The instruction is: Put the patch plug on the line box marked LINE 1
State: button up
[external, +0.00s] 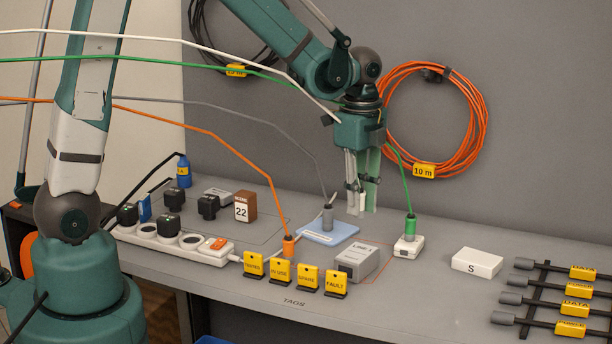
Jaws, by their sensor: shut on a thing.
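My gripper (362,208) is over the back middle of the bench, pointing down. It is shut on a small pale piece (361,202), which looks like the patch plug; the fingers hide most of it. A white cable (312,97) runs from the left to my gripper. A grey box (371,266) with a label starting "LINE" lies in front of my gripper, its number too small to read surely. No plug stands on its top. My gripper is above and behind this box, apart from it.
A grey plug (328,217) stands on a blue pad (343,234), left of my gripper. An orange plug (289,246) and yellow tags (281,273) are in front. A green plug (410,227) stands on a white box (408,248). Cables hang across the left. A box marked S (477,262) is right.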

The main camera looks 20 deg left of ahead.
aim_at(358, 218)
jog(key=shift+f, duration=2.15)
jog(key=shift+f, duration=0.1)
jog(key=shift+f, duration=2)
jog(key=shift+f+b, duration=0.1)
jog(key=shift+b, duration=0.25)
jog(key=o, duration=0.9)
jog(key=shift+r+p, duration=0.55)
jog(key=shift+r, duration=5.6)
